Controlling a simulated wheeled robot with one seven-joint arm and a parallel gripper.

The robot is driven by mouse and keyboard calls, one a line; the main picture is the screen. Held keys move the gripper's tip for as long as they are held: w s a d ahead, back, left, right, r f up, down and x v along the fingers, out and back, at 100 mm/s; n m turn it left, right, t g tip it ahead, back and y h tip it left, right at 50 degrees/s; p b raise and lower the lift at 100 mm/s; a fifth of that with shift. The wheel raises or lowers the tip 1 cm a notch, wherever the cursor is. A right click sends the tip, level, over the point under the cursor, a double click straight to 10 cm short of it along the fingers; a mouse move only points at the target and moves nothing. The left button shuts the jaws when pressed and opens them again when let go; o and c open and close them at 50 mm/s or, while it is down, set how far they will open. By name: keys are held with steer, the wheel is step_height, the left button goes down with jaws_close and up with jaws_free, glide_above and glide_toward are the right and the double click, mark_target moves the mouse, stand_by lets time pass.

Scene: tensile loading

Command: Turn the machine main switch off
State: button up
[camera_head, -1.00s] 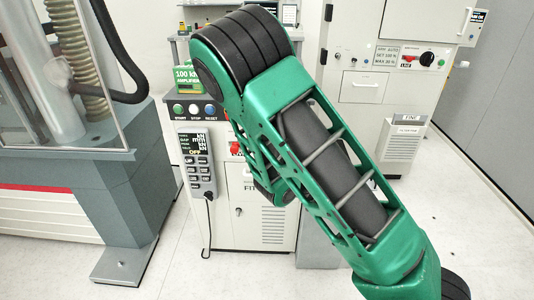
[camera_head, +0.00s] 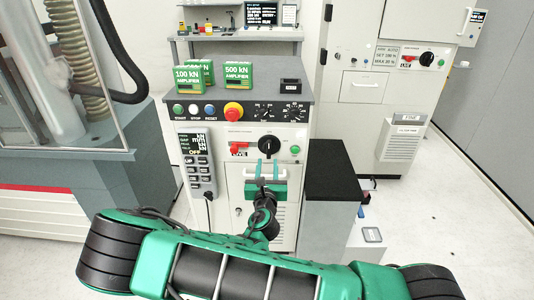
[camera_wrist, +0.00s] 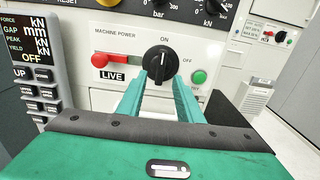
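The main switch is a black rotary knob (camera_wrist: 158,60) on the light panel under the words MACHINE POWER. Its white mark points up towards ON; OFF is printed to its right. The knob also shows in the head view (camera_head: 269,145). My gripper (camera_wrist: 158,85) is open and empty, its two green fingers pointing at the panel just below the knob, one towards each side. In the head view my gripper (camera_head: 267,168) is in front of the cabinet, below the knob. Whether the fingertips touch the knob or panel cannot be told.
A red lever (camera_wrist: 115,60) with a LIVE label is left of the knob, and a green lamp (camera_wrist: 199,77) is to its right. The handset (camera_wrist: 28,55) reads OFF. A red emergency button (camera_head: 233,110) is above. A second cabinet's black knob (camera_head: 427,59) is farther back.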

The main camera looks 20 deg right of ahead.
mark_target(269, 150)
steer(key=x, duration=0.9)
jaws_close()
